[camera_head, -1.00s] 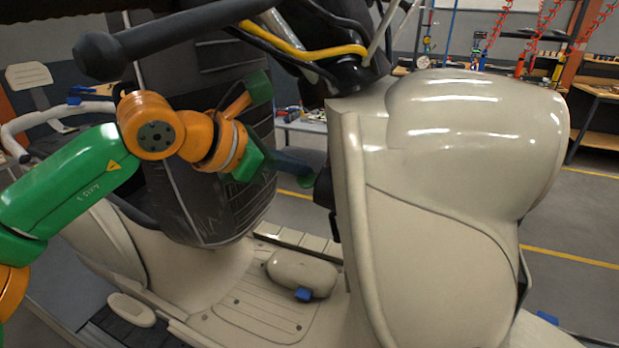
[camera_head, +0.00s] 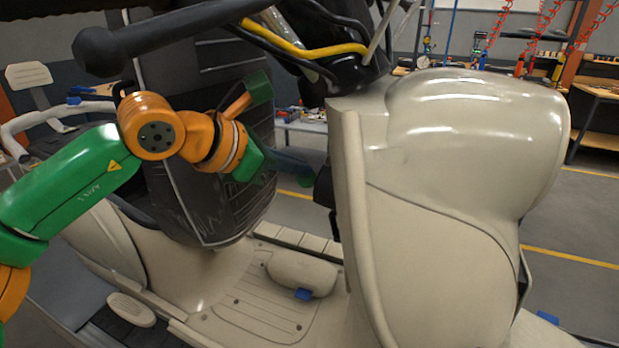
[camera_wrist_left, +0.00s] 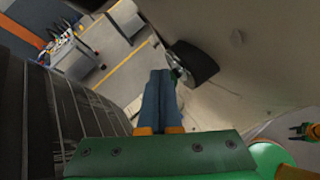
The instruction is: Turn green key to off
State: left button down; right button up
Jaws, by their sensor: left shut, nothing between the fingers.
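The cream scooter (camera_head: 430,200) fills the right of the head view. My left gripper (camera_head: 308,168) reaches in from the left, its fingers near the dark part on the inner face of the scooter's front panel. In the left wrist view the blue fingers (camera_wrist_left: 161,76) are shut together with nothing between them. Their tips are beside a black housing (camera_wrist_left: 196,62) on the cream panel. A small green piece (camera_wrist_left: 175,76), likely the green key, shows just right of the tips; whether they touch and which way it is turned cannot be told.
A small green and black gripper-like part, likely my right gripper (camera_wrist_left: 303,131), shows at the wrist view's right edge.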

pick_arm(q)
jog(key=shift+s+f+b, duration=0.25)
jog(key=shift+f+b, duration=0.25)
jog(key=shift+f, duration=0.3)
dwell(1.2)
jog(key=shift+s+a+r, duration=0.15)
jog(key=shift+a+r, duration=0.1)
jog(key=r+v, duration=0.1)
jog(key=v, duration=0.6)
dwell(0.4)
jog(key=shift+a+r, duration=0.1)
jog(key=shift+r, duration=0.05)
